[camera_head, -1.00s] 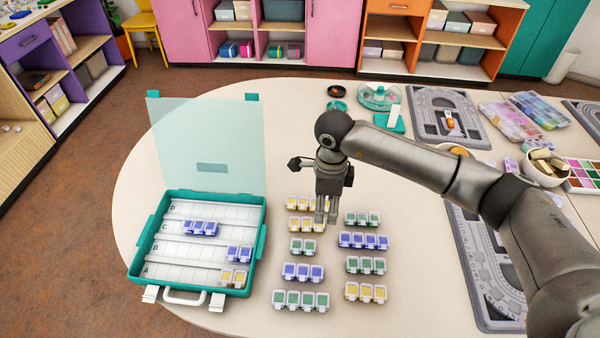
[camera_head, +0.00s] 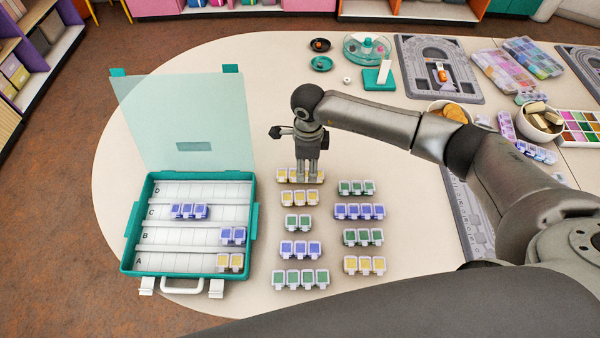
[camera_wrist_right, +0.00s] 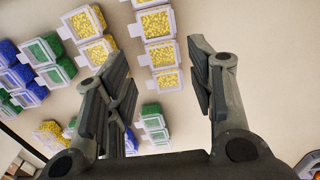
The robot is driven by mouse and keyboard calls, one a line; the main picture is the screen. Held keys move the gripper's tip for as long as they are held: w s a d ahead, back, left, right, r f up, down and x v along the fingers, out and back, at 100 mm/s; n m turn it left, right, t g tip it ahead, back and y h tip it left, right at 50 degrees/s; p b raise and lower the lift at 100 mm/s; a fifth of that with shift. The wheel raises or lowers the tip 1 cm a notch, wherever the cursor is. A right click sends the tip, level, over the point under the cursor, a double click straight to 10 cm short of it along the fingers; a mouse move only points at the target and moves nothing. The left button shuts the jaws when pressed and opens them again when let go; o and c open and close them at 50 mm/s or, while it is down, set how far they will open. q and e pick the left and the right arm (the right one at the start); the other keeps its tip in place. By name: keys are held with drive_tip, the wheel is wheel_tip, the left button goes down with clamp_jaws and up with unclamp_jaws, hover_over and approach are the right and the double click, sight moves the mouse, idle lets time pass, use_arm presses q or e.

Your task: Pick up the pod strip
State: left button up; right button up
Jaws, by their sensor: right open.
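Pod strips lie in two columns on the pale table. The farthest strip in the left column has yellow pods (camera_head: 285,175). My right gripper (camera_head: 308,179) is over its right part, pointing down, and hides some of it. In the right wrist view my right gripper (camera_wrist_right: 163,95) has its fingers apart, with no strip held. A yellow strip (camera_wrist_right: 160,53) lies below, towards the top of the gap between the fingers. Another yellow strip (camera_wrist_right: 95,52) is partly behind the left finger. I cannot tell how high the fingertips are. My left gripper is not in view.
A teal case (camera_head: 127,240) with a raised clear lid (camera_head: 185,120) stands on the left, with several strips in its rows. Blue strips (camera_head: 300,249) and green strips (camera_head: 300,279) lie nearer. Grey bead boards (camera_head: 440,95) and bowls (camera_head: 541,122) are at right.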

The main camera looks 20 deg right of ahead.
sight(306, 174)
wheel_tip(306, 174, down, 2)
drive_tip(key=shift+s+a+f, duration=0.1)
drive_tip(key=shift+s+f, duration=0.05)
drive_tip(key=shift+f, duration=0.1)
drive_tip(key=shift+f+p, duration=0.3)
drive_tip(key=shift+f, duration=0.15)
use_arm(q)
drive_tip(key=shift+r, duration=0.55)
use_arm(e)
drive_tip(key=c, duration=0.8)
